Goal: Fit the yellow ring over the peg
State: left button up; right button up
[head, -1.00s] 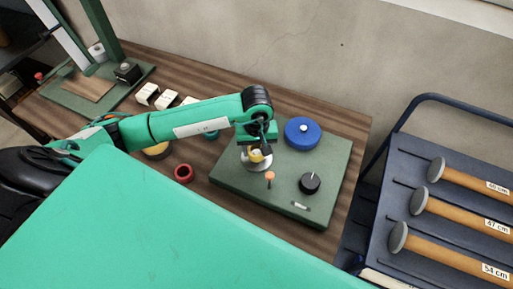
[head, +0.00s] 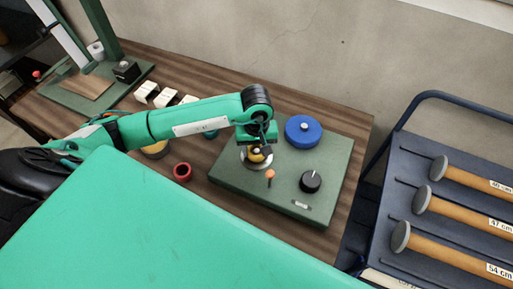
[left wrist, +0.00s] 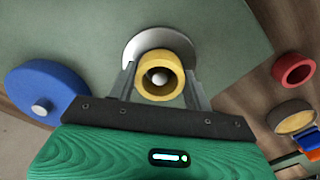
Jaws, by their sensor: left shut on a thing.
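The yellow ring (left wrist: 143,80) is held between the fingers of my left gripper (left wrist: 160,84), which is shut on it. It also shows in the head view (head: 257,157), under the left gripper (head: 257,150). The peg's pale rounded tip (left wrist: 158,77) shows inside the ring's hole, close to its middle. A pale round base plate (left wrist: 146,42) lies under the ring on the green board (head: 233,180). From above I cannot tell how far down the peg the ring sits. My right gripper is not in view.
The board also carries a blue disc (head: 303,131), a black knob (head: 310,181) and a small orange-topped pin (head: 270,176). A red ring (head: 182,172) lies left of the board. A rack with hammers (head: 455,178) stands at right, a wall behind.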

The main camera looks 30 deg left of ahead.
pick_arm(q)
jog(key=shift+f+b, duration=0.2)
jog(key=shift+b, duration=0.1)
jog(key=o, duration=1)
jog(key=shift+o, duration=0.2)
notch_tip(320, 180, up, 14)
jog(key=b, duration=0.2)
jog(key=shift+b, duration=0.4)
jog(key=shift+s+f, duration=0.1)
jog(key=shift+f, duration=0.1)
